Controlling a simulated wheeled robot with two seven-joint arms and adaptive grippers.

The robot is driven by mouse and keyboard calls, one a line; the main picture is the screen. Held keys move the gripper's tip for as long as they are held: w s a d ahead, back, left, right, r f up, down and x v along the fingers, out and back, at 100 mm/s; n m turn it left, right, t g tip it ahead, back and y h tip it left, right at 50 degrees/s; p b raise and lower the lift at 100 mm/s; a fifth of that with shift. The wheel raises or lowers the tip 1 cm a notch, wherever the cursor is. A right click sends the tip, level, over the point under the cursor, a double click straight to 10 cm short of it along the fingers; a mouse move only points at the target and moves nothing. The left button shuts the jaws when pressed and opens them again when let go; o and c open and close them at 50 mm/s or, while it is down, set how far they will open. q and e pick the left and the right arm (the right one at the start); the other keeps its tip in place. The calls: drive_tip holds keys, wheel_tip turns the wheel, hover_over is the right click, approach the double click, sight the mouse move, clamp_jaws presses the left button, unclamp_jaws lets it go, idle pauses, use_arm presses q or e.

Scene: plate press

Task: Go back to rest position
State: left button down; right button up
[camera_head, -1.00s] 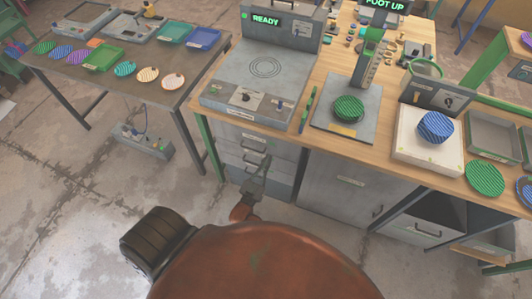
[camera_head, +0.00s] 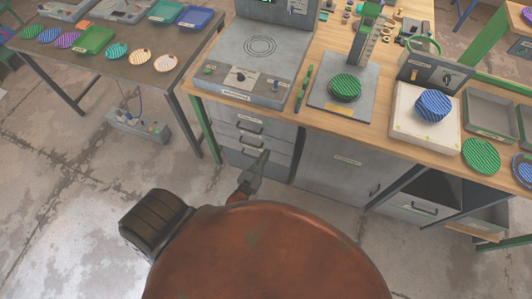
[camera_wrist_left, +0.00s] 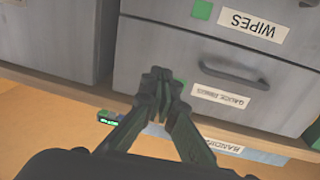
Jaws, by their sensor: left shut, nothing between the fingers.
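My left gripper (camera_head: 258,168) is in front of the drawers below the bench, over the floor just ahead of my body. In the left wrist view the left gripper (camera_wrist_left: 160,82) has its fingertips together with nothing between them. Grey drawers (camera_wrist_left: 225,60) with upside-down labels, one reading WIPES, are behind the fingers. My right gripper is not in view.
A side table (camera_head: 140,67) stands left with coloured plates and trays. Floor (camera_head: 60,220) left of my body is clear.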

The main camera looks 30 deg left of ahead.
use_arm(q)
drive_tip(key=s+d+f+g+h, duration=0.1)
drive_tip(key=s+f+g, duration=0.3)
drive_tip(key=f, duration=0.5)
drive_tip(key=s+d+f+m+g+h, duration=0.1)
drive_tip(key=s+f, duration=0.5)
drive_tip(key=f, duration=0.2)
drive_tip(key=s+f+g, duration=0.3)
drive_tip(key=s+f, duration=0.2)
drive_tip(key=f, duration=0.4)
drive_tip(key=s+a+f+g, duration=0.1)
drive_tip(key=s+f+g, duration=0.2)
drive_tip(key=s, duration=0.7)
drive_tip(key=s+a+f+g, duration=0.1)
drive_tip(key=s+f+g, duration=0.2)
drive_tip(key=s+f, duration=0.3)
drive_tip(key=s+a+f+m+g, duration=0.1)
drive_tip(key=s+f+g, duration=0.2)
drive_tip(key=s, duration=1.2)
drive_tip(key=shift+s+a+f, duration=0.2)
drive_tip(key=shift+a+f, duration=0.2)
drive_tip(key=shift+f, duration=0.25)
